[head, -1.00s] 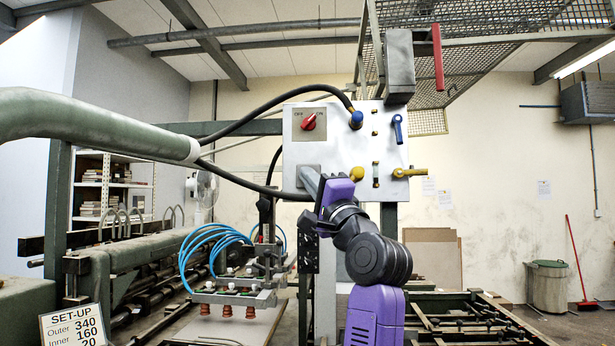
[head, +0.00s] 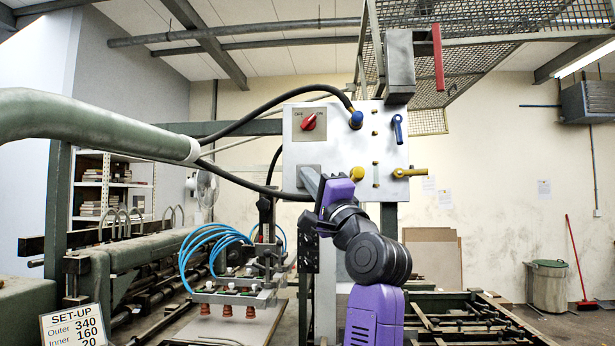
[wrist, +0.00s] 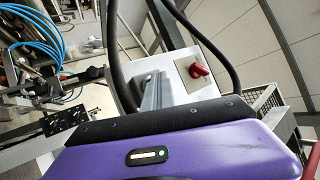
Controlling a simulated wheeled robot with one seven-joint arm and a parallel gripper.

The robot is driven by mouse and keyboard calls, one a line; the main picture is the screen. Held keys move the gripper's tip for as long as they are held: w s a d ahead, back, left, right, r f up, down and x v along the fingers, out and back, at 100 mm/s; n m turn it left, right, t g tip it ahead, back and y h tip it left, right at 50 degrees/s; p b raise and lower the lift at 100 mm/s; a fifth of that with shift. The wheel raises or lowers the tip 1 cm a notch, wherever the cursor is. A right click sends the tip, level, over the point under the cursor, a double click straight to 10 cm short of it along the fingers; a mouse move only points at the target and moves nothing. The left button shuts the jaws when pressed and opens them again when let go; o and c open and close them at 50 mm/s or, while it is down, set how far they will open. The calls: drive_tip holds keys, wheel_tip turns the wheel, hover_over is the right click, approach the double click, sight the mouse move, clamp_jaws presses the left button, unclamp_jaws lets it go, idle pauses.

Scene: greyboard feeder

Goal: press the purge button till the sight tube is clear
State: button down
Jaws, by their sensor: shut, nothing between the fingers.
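A pale control panel (head: 337,148) stands ahead. My gripper (head: 308,177) is shut and empty, its grey fingers reaching the panel's lower left. They also show in the wrist view (wrist: 151,88), tips at a small grey plate; they hide any button there, and I cannot tell how far it is pushed in. The lower sight tube (head: 376,174), between two brass fittings right of the yellow fitting (head: 357,173), looks pale and clear. An upper tube (head: 375,122) also looks pale.
A red OFF/ON switch (head: 308,122) sits above my fingers. A blue lever (head: 398,129) and a yellow lever (head: 409,172) are at the panel's right. A black hose (head: 250,186) runs close to my gripper. Blue air lines (head: 205,245) hang lower left.

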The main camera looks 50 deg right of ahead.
drive_tip(key=shift+s+a, duration=0.5)
drive_tip(key=shift+a, duration=0.05)
drive_tip(key=shift+s+a+p, duration=0.25)
drive_tip(key=shift+s+a, duration=0.5)
drive_tip(key=shift+a, duration=0.25)
drive_tip(key=shift+s+a+p, duration=0.2)
drive_tip(key=shift+s+a, duration=0.55)
drive_tip(key=shift+a, duration=0.25)
